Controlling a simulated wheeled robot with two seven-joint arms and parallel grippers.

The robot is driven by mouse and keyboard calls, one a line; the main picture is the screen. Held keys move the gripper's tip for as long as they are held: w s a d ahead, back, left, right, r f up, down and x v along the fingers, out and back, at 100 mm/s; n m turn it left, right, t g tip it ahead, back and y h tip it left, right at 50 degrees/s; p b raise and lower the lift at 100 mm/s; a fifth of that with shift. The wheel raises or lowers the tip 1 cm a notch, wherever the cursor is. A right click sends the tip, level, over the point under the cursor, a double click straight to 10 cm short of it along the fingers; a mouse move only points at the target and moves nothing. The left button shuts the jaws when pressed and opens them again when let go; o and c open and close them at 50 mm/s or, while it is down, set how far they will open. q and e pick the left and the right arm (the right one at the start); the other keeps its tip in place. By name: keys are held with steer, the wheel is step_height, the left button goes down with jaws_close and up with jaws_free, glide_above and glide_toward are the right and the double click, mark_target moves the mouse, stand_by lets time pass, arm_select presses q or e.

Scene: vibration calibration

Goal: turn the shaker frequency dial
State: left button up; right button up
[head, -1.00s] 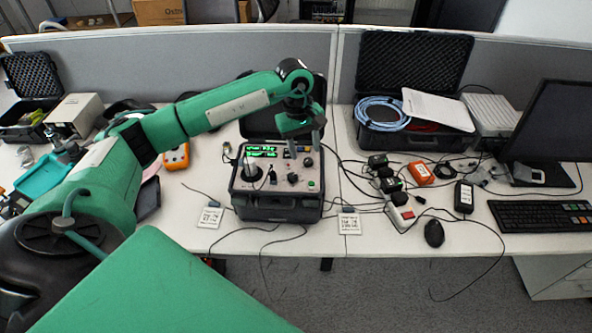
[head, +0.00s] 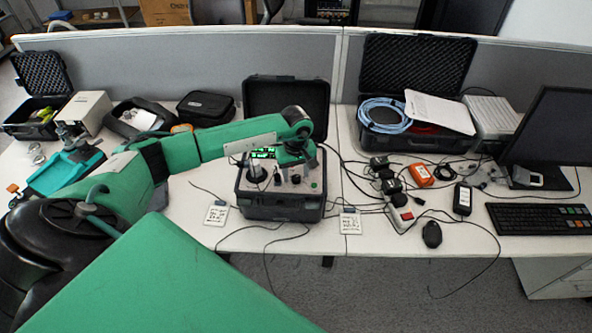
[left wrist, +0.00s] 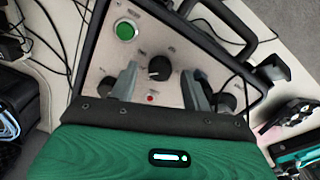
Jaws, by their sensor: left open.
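The shaker unit (head: 282,212) is a black open case with a pale control panel and a green-lit display (head: 263,153), standing on the table. My left gripper (head: 296,173) is open and reaches down over the panel. In the left wrist view a black dial (left wrist: 160,68) with a white mark lies between the spread fingers of the gripper (left wrist: 160,88), with space on both sides. Other dark knobs (left wrist: 226,102) sit near the fingers. The labels are too small to read, so I cannot tell which knob sets frequency. My right gripper is out of view.
A round green button (left wrist: 125,30) is on the panel. White cards (head: 216,215) and loose cables lie around the unit. To the right are a power strip (head: 401,207), a mouse (head: 432,234), a keyboard (head: 540,217) and a monitor (head: 548,128). The unit's lid (head: 286,105) stands open behind.

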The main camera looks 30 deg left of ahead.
arm_select(q)
steer(key=shift+f, duration=0.45)
steer(key=shift+c, duration=0.5)
steer(key=c, duration=0.9)
steer(key=shift+f+n+b, duration=0.2)
steer(key=shift+n+b, duration=0.7)
steer(key=shift+b, duration=0.35)
steer(key=n+b, duration=0.5)
steer(key=n, duration=0.1)
steer(key=shift+r+b, duration=0.1)
steer(key=shift+b, duration=0.25)
steer(key=shift+r+n+b, duration=0.1)
steer(key=shift+n+b, duration=0.4)
steer(key=shift+n, duration=0.4)
